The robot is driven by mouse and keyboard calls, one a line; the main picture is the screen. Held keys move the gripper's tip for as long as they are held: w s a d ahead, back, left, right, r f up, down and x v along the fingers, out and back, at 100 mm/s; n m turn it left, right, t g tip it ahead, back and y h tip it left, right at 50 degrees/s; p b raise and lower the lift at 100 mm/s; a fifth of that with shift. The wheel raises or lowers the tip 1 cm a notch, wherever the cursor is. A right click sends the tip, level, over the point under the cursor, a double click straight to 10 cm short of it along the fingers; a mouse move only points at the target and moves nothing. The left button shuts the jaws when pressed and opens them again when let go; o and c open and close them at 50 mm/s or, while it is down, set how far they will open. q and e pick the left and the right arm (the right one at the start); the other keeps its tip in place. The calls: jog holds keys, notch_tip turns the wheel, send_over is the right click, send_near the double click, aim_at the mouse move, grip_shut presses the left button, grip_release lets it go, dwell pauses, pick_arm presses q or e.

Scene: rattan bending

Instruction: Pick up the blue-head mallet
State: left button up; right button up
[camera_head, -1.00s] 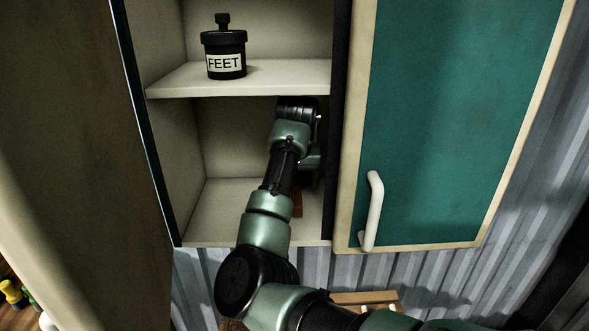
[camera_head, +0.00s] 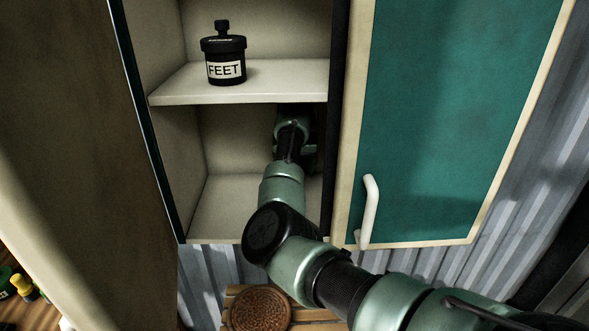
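My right arm comes in from the lower right and reaches into the lower compartment of an open cabinet (camera_head: 225,218). Its wrist is deep inside, under the middle shelf and close to the right wall. The fingers of my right gripper are hidden behind my own arm and the shelf, so I cannot see whether they hold anything. No blue mallet head shows. My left gripper is out of view.
A black jar labelled FEET (camera_head: 224,60) stands on the middle shelf (camera_head: 285,82), above my arm. A teal door (camera_head: 440,110) with a white handle (camera_head: 369,210) is on the right. A round brown woven piece (camera_head: 260,309) lies on wooden slats below. The compartment's left side is clear.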

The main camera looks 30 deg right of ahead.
grip_shut()
jog(key=shift+r, duration=0.25)
